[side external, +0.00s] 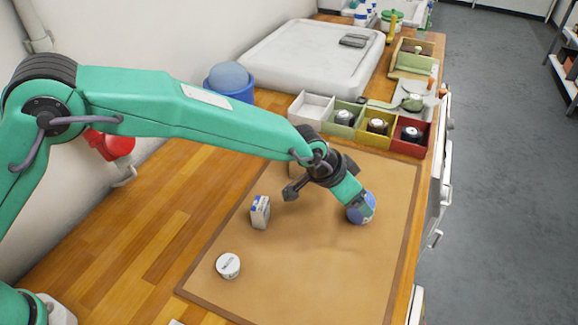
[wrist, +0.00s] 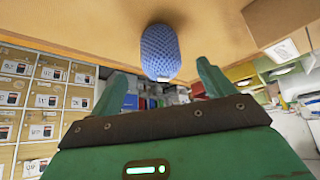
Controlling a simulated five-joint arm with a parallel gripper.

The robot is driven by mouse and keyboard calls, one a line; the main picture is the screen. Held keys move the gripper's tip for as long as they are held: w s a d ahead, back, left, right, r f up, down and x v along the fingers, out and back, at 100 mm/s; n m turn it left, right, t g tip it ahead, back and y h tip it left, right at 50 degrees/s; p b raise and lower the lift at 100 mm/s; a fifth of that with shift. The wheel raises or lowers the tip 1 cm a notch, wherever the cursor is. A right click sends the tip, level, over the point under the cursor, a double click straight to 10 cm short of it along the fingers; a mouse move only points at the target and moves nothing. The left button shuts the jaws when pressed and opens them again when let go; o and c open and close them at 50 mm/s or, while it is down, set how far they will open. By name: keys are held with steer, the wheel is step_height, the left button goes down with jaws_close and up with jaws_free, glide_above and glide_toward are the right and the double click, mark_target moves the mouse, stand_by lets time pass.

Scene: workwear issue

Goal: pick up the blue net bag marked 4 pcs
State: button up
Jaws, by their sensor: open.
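The blue net bag (side external: 369,207) is a rounded, mesh-covered bundle on the tan mat (side external: 320,265). My gripper (side external: 354,194) is over it and partly hides it in the side view. In the wrist view the blue net bag (wrist: 160,50) stands ahead of and between the two spread green fingers. A gap shows on each side of it. A small pale tag is at its edge, too small to read. My gripper (wrist: 164,74) is open, with nothing clamped in it.
A white-and-blue carton (side external: 260,212) and a round white tub (side external: 228,266) stand on the mat to the left. A brown box is partly hidden behind my wrist. Bins, including a red one (side external: 410,136), line the mat's far edge. The mat's front is clear.

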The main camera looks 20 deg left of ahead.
steer(key=shift+x, duration=1.05)
steer(key=shift+f, duration=0.1)
steer(key=shift+x, duration=2.5)
steer(key=shift+a, duration=0.15)
steer(key=c, duration=1.1)
